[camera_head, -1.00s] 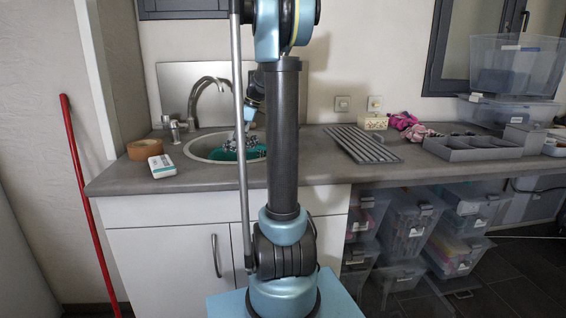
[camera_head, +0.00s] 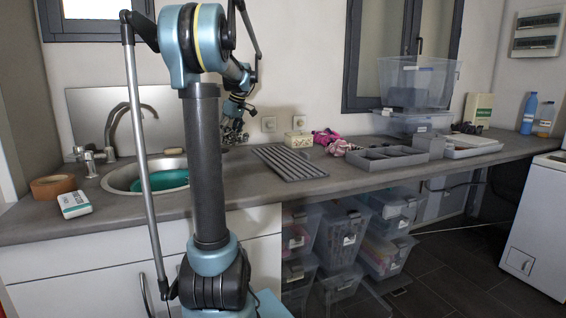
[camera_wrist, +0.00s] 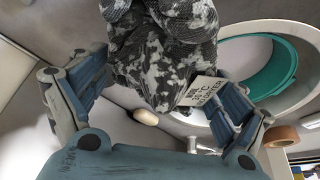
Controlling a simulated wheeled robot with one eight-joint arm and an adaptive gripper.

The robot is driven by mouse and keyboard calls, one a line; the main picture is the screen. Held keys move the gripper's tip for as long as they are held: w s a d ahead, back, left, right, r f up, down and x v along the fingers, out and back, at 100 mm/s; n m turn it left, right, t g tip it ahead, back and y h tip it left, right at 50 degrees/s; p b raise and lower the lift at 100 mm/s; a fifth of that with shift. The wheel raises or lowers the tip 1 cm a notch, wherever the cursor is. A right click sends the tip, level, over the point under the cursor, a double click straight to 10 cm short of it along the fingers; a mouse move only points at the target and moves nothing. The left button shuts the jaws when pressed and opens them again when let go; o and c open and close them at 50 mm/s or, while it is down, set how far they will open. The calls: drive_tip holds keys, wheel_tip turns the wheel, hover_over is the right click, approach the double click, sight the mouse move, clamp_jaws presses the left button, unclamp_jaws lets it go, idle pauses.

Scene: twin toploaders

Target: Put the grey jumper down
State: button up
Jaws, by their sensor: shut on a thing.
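The grey jumper (camera_wrist: 165,50) is a mottled grey, black and white cloth bundle with a white printed label. In the wrist view it hangs between the fingers of my gripper (camera_wrist: 155,105), which is shut on it. In the head view my gripper (camera_head: 236,112) is behind my arm column, above the worktop just right of the sink, with the jumper (camera_head: 232,134) small below it. I cannot tell whether the jumper touches the worktop.
The sink (camera_head: 120,182) holds a green basin (camera_head: 165,180). Brown tape (camera_head: 52,185) and a white packet (camera_head: 74,204) lie left. A ribbed grey rack (camera_head: 290,164), pink cloth (camera_head: 327,137) and a grey divided tray (camera_head: 385,160) stand right. A white machine (camera_head: 535,230) is far right.

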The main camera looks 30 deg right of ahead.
drive_tip(key=s+d+r+m+h, duration=0.2)
drive_tip(key=s+d+m, duration=0.25)
drive_tip(key=d, duration=0.75)
drive_tip(key=m, duration=0.4)
hover_over(282, 157)
drive_tip(key=s, duration=0.2)
drive_tip(key=shift+n+t+h, duration=0.25)
drive_tip(key=shift+t+h, duration=0.15)
drive_tip(key=shift+s+a+f, duration=0.1)
drive_tip(key=shift+a+f, duration=0.1)
drive_tip(key=shift+f, duration=2.1)
drive_tip(key=shift+s+a+f, duration=0.1)
drive_tip(key=shift+a+f, duration=0.05)
drive_tip(key=shift+f, duration=2.1)
drive_tip(key=shift+f, duration=0.1)
drive_tip(key=o, duration=1)
drive_tip(key=shift+c, duration=0.2)
drive_tip(key=v, duration=1.2)
